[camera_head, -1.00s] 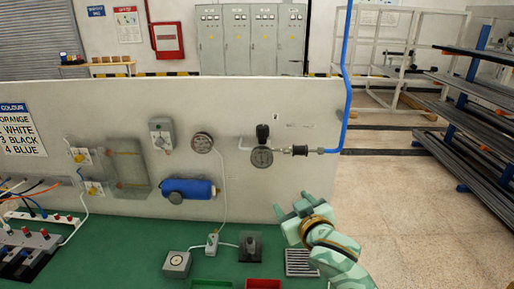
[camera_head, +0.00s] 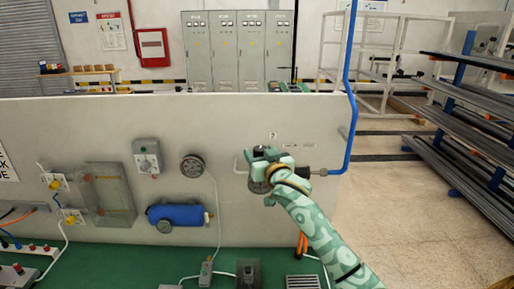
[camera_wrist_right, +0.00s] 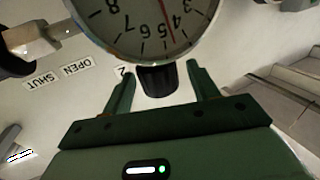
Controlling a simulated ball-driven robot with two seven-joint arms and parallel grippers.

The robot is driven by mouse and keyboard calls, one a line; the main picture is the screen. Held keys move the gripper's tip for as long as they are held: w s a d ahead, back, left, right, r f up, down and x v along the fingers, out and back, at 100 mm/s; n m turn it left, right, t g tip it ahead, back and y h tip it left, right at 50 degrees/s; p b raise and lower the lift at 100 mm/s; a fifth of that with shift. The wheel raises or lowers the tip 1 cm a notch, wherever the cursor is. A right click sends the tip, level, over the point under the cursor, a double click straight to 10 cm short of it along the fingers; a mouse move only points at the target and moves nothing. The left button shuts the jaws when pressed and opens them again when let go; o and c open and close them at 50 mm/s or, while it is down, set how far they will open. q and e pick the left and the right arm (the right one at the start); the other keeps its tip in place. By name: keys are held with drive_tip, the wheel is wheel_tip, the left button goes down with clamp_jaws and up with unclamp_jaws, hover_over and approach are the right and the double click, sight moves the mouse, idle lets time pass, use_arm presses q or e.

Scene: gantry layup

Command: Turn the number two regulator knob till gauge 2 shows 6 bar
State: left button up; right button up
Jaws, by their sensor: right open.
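The black regulator knob (camera_wrist_right: 157,80) is in the right wrist view, just beside the white gauge (camera_wrist_right: 150,15), with a small "2" label near it. The gauge appears upside down there; its red needle points close to the 5. My right gripper (camera_head: 264,170) is open in front of the regulator in the head view and partly hides gauge and knob. In the wrist view its two fingers stand on either side of the knob, with gaps showing; I cannot tell whether either touches. My left gripper is not in view.
The pale panel (camera_head: 100,120) also carries another gauge (camera_head: 193,165), a blue cylinder (camera_head: 177,215) and a grey switch box (camera_head: 147,156). A blue pipe (camera_head: 350,110) rises right of the regulator. OPEN and SHUT labels (camera_wrist_right: 57,75) sit near a fitting. The green bench (camera_head: 130,258) lies below.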

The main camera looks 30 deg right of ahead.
sight(258, 148)
drive_tip(key=shift+w+d, duration=0.25)
drive_tip(key=shift+w, duration=0.4)
drive_tip(key=shift+w+r, duration=0.1)
drive_tip(key=shift+w, duration=0.8)
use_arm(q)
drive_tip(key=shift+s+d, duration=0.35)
use_arm(e)
drive_tip(key=shift+s+d, duration=0.1)
drive_tip(key=shift+c, duration=0.2)
drive_tip(key=c, duration=0.9)
drive_tip(key=shift+c, duration=0.2)
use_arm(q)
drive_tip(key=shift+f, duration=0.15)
